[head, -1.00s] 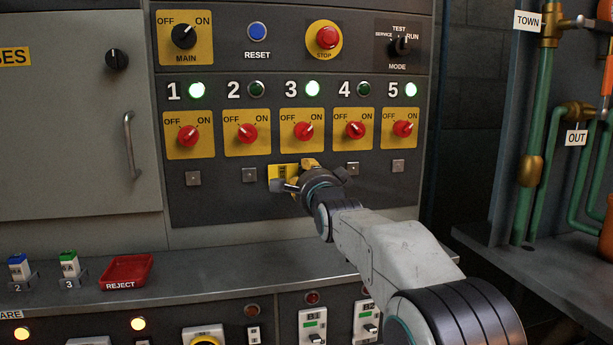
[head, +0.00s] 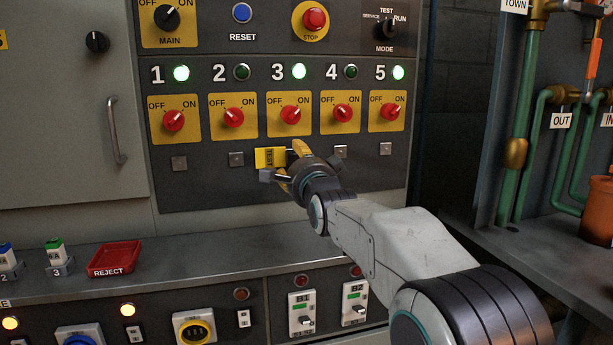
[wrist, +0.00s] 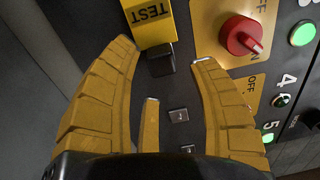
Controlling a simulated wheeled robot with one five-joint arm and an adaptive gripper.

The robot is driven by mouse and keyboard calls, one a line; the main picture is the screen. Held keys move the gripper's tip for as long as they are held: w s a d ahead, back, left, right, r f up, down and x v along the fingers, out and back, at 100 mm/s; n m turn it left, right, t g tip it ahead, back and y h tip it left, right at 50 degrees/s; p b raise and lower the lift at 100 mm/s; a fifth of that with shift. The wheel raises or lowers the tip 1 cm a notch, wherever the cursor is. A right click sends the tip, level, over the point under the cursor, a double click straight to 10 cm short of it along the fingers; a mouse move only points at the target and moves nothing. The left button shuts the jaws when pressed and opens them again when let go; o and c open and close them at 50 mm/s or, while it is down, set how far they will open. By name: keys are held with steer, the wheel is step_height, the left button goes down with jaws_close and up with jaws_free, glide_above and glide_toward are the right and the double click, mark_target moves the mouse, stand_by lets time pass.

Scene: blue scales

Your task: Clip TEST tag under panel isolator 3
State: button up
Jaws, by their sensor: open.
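I cannot tell whether that block is the tag's grip or the panel's clip. My gripper (head: 291,164) is in front of this spot, its yellow fingers spread. In the wrist view the open gripper (wrist: 163,52) has a finger on each side of the block, with gaps. The gripper hides part of the spot in the head view.
Small square clips sit under the other isolators, such as isolator 2's (head: 236,159) and isolator 4's (head: 340,151). Below, a shelf holds a red REJECT tray (head: 115,260) and small labelled blocks. Pipes (head: 525,130) stand at the right.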

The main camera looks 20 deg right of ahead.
steer(key=s, duration=0.8)
steer(key=shift+s, duration=0.25)
stand_by(0.4)
steer(key=s+r+n+g+p, duration=0.3)
steer(key=s+n+g+p, duration=0.4)
steer(key=s+p, duration=0.9)
steer(key=s+r+n+g+p, duration=0.4)
steer(key=s+n+g+p, duration=0.3)
steer(key=s+n+p, duration=0.4)
steer(key=s+p, duration=0.6)
steer(key=p, duration=0.3)
steer(key=shift+g, duration=0.4)
